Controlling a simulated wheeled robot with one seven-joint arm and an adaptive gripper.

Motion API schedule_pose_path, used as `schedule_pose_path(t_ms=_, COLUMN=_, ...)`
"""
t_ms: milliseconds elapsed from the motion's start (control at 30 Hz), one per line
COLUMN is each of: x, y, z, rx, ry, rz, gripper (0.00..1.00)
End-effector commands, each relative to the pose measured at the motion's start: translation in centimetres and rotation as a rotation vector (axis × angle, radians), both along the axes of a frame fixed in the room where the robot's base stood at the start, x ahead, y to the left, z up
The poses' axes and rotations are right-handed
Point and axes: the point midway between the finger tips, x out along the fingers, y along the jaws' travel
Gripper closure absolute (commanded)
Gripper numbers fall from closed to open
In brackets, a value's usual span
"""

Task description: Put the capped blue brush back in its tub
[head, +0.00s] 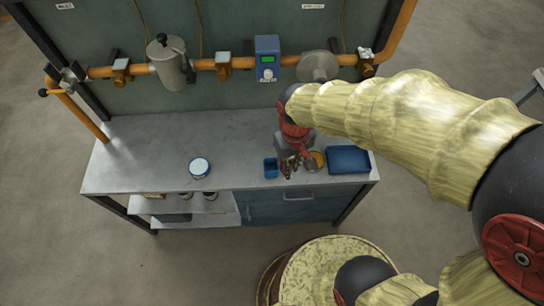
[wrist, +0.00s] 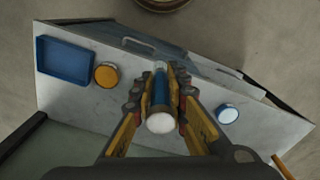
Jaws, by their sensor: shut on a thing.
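My gripper (head: 292,166) is over the front right part of the bench, its fingers pointing down. In the wrist view, my gripper (wrist: 160,92) is shut on the blue brush (wrist: 160,88). The brush has a blue body and a round white end towards the camera; its far end is pale. In the head view, the fingers hide the brush. A small blue open tub (head: 271,168) stands on the bench just left of my gripper. In the wrist view, I cannot make out the tub behind the fingers. I cannot tell how high the brush is above the bench.
An orange-topped tin (head: 317,160) stands close right of my gripper, with a blue tray (head: 349,160) beyond it. A white-lidded tin (head: 199,168) stands further left on the grey bench (head: 140,155). Orange pipe (head: 205,65) with valves runs behind. The bench's left part is clear.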

Motion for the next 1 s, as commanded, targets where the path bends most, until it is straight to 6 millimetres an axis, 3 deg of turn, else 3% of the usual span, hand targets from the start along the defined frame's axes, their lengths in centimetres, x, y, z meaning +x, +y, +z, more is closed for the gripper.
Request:
schedule_pose_path(t_ms=367, x=7.3, y=2.1, z=-3.8, rx=-0.001, ry=0.003, rz=0.0, gripper=1.0)
schedule_pose_path(t_ms=500, x=9.6, y=2.8, z=-6.1, rx=-0.002, ry=0.005, rz=0.0, gripper=1.0)
schedule_pose_path(t_ms=700, x=11.7, y=3.4, z=-8.4, rx=-0.001, ry=0.002, rz=-0.001, gripper=1.0)
schedule_pose_path(t_ms=1000, x=13.1, y=3.8, z=-10.2, rx=-0.001, ry=0.002, rz=-0.001, gripper=1.0)
